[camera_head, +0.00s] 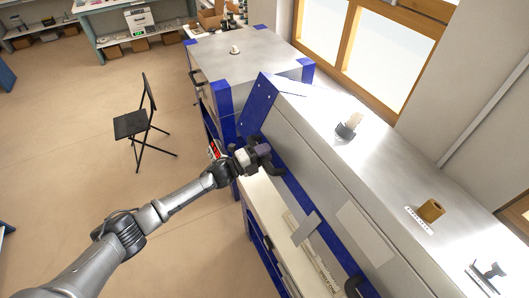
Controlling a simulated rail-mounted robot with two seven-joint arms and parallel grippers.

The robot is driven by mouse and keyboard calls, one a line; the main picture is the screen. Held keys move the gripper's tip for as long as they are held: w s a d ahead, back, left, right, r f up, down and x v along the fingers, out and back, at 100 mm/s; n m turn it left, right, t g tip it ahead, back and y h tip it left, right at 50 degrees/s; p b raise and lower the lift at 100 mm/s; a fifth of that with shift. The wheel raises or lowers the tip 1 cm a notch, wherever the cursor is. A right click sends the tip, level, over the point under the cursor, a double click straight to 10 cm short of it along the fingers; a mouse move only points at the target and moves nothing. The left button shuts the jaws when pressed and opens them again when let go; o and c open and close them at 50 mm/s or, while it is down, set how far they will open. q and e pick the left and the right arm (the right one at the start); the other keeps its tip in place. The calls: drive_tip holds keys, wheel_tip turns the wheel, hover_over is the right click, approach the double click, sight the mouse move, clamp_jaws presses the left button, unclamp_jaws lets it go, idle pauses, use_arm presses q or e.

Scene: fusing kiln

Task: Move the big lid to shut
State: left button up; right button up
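The big lid (322,180) is the long grey, blue-edged part of the kiln on the right. It appears raised, with the pale kiln bed (262,190) showing below its blue front edge. A dark handle is at the lid's far end, and another dark handle (354,287) is at its near end. My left gripper (268,154) is at the far handle, close to or touching it. Its fingers are small and dark against the handle, so I cannot tell whether they are closed on it. My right gripper is not in view.
A blue side plate (258,106) stands at the lid's far end. A second grey kiln (255,58) stands behind. A brush holder (347,128), a brown roll (431,210) and a dark tool (489,273) lie right. A black chair (131,123) stands left on open floor.

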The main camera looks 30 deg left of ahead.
use_arm(q)
clamp_jaws()
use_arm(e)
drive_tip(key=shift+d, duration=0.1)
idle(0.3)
